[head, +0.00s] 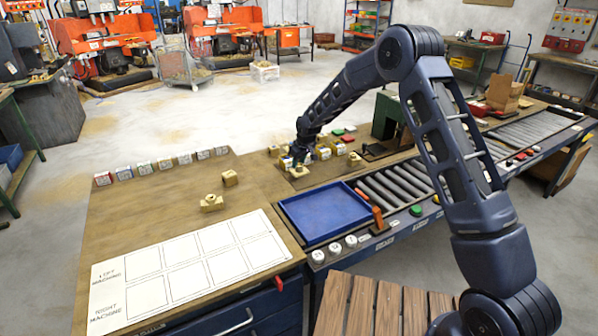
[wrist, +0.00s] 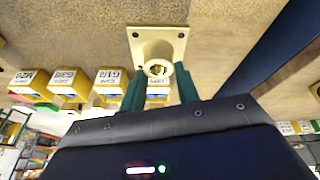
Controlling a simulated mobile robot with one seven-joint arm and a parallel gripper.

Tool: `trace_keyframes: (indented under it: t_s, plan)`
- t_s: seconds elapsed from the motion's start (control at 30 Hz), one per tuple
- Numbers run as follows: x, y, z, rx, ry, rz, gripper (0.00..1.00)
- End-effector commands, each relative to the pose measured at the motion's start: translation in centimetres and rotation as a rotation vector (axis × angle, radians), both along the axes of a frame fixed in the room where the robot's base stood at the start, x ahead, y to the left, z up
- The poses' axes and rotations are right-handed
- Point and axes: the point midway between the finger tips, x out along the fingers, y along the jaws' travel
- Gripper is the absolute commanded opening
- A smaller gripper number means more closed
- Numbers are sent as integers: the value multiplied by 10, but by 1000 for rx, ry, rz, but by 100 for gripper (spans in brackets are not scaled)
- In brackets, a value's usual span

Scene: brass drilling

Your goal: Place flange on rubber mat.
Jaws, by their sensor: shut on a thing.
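The flange has a square plate with corner holes and an open bore. In the head view the flange (head: 298,173) shows just below the fingers, at or close above the wooden top; I cannot tell whether it touches.
Labelled yellow blocks (wrist: 110,83) stand close to my fingers. A blue tray (head: 328,212) lies in front, beside a roller conveyor (head: 395,183). Two brass parts (head: 212,202) (head: 230,178) stand on the left bench near a white marked sheet (head: 190,268).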

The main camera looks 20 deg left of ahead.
Motion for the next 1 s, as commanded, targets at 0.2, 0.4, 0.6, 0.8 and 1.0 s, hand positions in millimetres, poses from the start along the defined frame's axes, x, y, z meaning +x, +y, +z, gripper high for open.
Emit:
trace_keyframes:
  t_s: [0.2,0.4,0.6,0.8,1.0]
  plan:
    - [0,1,-10,2,-1,0,0]
    - [0,1,-35,1,-1,1,0]
    - [0,1,-46,2,-2,1,0]
    - [0,1,-47,2,-2,1,0]
    - [0,0,-49,1,-1,0,49]
